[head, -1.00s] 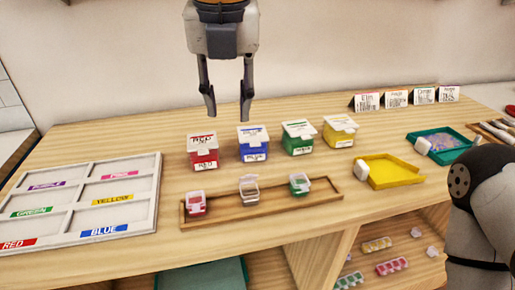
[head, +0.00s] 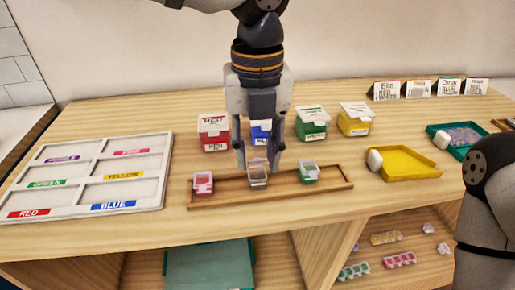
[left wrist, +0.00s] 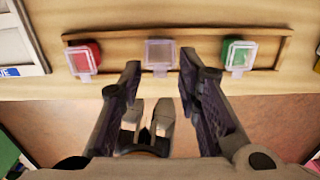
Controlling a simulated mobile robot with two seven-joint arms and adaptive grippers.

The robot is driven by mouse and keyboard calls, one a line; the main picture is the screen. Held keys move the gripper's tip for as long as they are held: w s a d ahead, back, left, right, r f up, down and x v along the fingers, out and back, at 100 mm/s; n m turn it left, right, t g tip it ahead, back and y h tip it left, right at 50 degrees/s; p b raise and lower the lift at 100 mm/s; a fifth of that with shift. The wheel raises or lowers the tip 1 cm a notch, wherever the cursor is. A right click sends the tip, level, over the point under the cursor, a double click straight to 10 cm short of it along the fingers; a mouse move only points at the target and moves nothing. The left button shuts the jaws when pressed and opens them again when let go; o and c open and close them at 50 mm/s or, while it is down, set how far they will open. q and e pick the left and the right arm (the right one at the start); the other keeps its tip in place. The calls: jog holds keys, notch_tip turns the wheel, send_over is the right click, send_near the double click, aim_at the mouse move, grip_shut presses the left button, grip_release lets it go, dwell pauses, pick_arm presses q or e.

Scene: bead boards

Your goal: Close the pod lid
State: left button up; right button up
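Three small clear pods stand in a row in a shallow wooden tray (head: 226,203): a red one (head: 203,184), a clear, empty-looking one (head: 258,177) in the middle, and a green one (head: 308,173). They also show in the left wrist view: red (left wrist: 85,57), middle (left wrist: 160,55), green (left wrist: 240,56). The middle pod's lid seems raised, but its exact angle is unclear. My left gripper (head: 258,171) points down at the middle pod. Its fingers (left wrist: 159,82) are open with nothing between them, apart from the pod in the left wrist view. My right gripper is out of view.
Lidded red (head: 214,134), blue (head: 260,134), green (head: 311,124) and yellow (head: 355,120) boxes stand behind the tray. A labelled white sorting board (head: 166,165) lies left. A yellow tray (head: 408,165) and teal tray (head: 435,130) lie right. Bead strips sit on the shelf below.

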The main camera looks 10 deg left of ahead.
pick_arm(q)
grip_shut()
jog(key=shift+r, duration=0.1)
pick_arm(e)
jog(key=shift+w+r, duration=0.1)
pick_arm(q)
jog(key=shift+s+d+t+p, duration=0.1)
jog(key=shift+s+t+p, duration=0.3)
jog(key=shift+t, duration=0.4)
jog(key=shift+s+f+t+y, duration=0.25)
jog(key=shift+f+t+y, duration=0.15)
jog(key=shift+t, duration=0.2)
jog(key=shift+s+d+f+t+y, duration=0.15)
jog(key=shift+s+f+t+y, duration=0.2)
jog(key=shift+t, duration=0.6)
jog(key=shift+s+d+f+t+y, duration=0.1)
jog(key=shift+s+f+t+y, duration=0.2)
jog(key=shift+t, duration=0.65)
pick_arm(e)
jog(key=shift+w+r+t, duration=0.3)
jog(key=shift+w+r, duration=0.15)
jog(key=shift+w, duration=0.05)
